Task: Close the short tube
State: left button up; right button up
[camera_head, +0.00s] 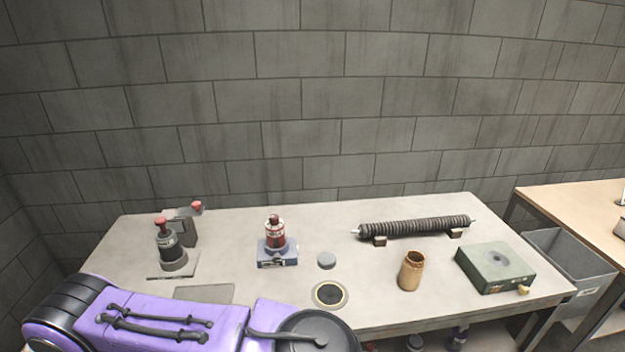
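A short tan-brown tube (411,271) stands upright on the grey table, right of centre near the front. Its top end faces up and looks open, with a darker inside. A pale ring with a dark middle (329,295) is at the table's front edge. My purple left arm crosses the lower left of the view, but its fingertips do not show. My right gripper cannot be made out either.
A long ribbed dark tube (415,228) rests on two small blocks at the back. A green box (495,267) is at right. A red-topped device on a blue base (276,243) and a dark red-knobbed device (171,247) stand at left. The table (375,285) is bare beside the short tube.

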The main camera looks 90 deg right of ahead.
aim_at(413, 264)
jog(key=z, duration=3.15)
